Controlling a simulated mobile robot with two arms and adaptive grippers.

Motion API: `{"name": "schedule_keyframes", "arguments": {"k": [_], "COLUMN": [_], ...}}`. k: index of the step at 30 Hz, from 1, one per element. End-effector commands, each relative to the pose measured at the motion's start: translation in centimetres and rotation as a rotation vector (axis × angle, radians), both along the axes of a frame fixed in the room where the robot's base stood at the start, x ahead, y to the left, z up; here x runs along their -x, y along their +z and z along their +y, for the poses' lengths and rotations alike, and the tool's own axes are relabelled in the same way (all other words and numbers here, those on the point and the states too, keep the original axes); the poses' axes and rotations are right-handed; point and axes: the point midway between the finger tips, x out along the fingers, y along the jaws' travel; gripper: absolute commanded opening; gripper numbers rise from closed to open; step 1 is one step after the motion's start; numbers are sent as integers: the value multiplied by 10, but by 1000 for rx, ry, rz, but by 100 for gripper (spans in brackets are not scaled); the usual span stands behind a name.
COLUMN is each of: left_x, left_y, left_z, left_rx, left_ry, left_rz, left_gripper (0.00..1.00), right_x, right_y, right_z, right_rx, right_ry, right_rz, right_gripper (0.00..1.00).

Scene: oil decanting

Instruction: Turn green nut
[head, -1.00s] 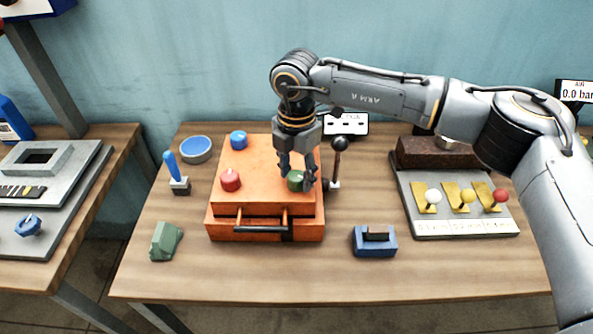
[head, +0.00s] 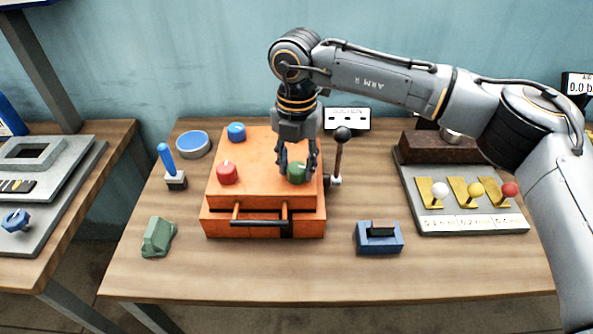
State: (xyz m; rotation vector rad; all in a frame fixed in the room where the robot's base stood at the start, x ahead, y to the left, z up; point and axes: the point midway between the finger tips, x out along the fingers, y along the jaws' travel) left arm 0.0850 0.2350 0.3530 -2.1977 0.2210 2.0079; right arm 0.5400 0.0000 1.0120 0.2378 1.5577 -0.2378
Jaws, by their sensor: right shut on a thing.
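The green nut (head: 297,172) sits on the top of the orange box (head: 262,150), near its right side. My right gripper (head: 298,170) points down from above with its fingers around the green nut, shut on it. The fingers hide part of the nut's sides. A red nut (head: 228,173) and a blue nut (head: 237,132) stand on the same box, to the left and apart from the gripper. My left gripper is not in view.
A black-knobbed lever (head: 340,155) stands close to the right of the gripper. A blue-handled tool (head: 170,168), a blue round dish (head: 193,144), a green block (head: 158,237) and a blue block (head: 379,238) lie around the box. A lever panel (head: 460,222) is at right.

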Motion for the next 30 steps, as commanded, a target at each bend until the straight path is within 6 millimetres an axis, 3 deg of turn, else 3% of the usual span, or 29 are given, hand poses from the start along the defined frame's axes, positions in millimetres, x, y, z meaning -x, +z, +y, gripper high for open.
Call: {"name": "schedule_keyframes", "arguments": {"k": [1,12,30], "left_x": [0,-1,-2], "left_y": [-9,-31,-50], "left_z": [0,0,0], "left_rx": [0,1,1], "left_ry": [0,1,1], "left_rz": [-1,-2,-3], "left_gripper": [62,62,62], "right_x": [0,0,0], "right_y": [-4,-3,-1], "right_z": [0,0,0], "right_rx": [0,2,0], "right_ry": [43,394,964], "right_rz": [-2,-2,-1], "right_gripper": [7,7,7]}}
